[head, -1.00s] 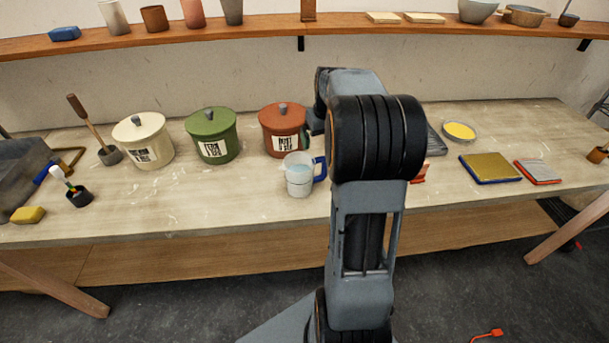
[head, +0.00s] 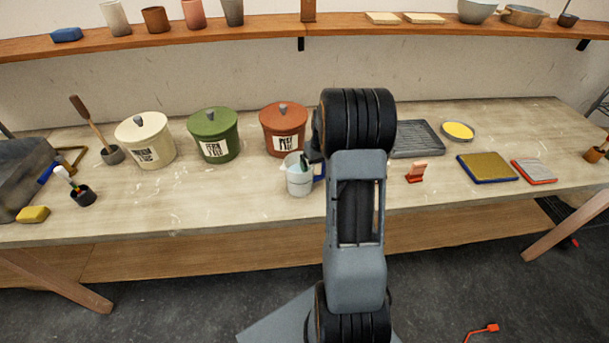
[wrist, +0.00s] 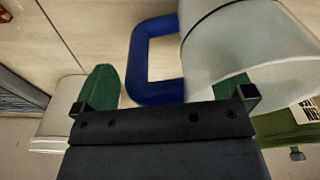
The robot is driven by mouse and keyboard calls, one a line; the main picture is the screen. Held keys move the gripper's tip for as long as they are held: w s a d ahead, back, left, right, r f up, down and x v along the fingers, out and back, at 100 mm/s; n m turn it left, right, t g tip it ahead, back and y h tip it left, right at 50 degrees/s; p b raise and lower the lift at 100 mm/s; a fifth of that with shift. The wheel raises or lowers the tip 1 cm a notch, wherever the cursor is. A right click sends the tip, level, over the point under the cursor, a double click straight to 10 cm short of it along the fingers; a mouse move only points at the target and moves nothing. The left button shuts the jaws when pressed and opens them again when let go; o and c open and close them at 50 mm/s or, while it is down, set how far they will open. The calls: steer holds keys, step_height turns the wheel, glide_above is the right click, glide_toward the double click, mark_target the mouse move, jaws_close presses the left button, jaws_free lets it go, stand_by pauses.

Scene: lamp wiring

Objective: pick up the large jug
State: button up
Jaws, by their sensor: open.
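The large jug (head: 299,181) is pale and see-through with a blue handle. It stands upright near the front of the workbench, left of my arm, which hides part of its handle. In the wrist view the jug (wrist: 245,45) is at the upper right and its blue handle (wrist: 143,62) lies between my fingers. My gripper (wrist: 167,78) is open with green finger pads. One finger is beyond the handle's outer side; the other overlaps the jug's body, and I cannot tell whether it is inside the rim. In the head view a finger shows at the jug's top.
Cream (head: 147,143), green (head: 214,136) and red (head: 283,131) lidded canisters stand behind and left of the jug. A grey tray (head: 416,139) and a small red stand (head: 416,173) are to the right.

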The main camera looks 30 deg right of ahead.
steer(key=shift+f, duration=0.25)
steer(key=shift+c, duration=0.3)
steer(key=shift+w+r, duration=0.1)
steer(key=c, duration=1.5)
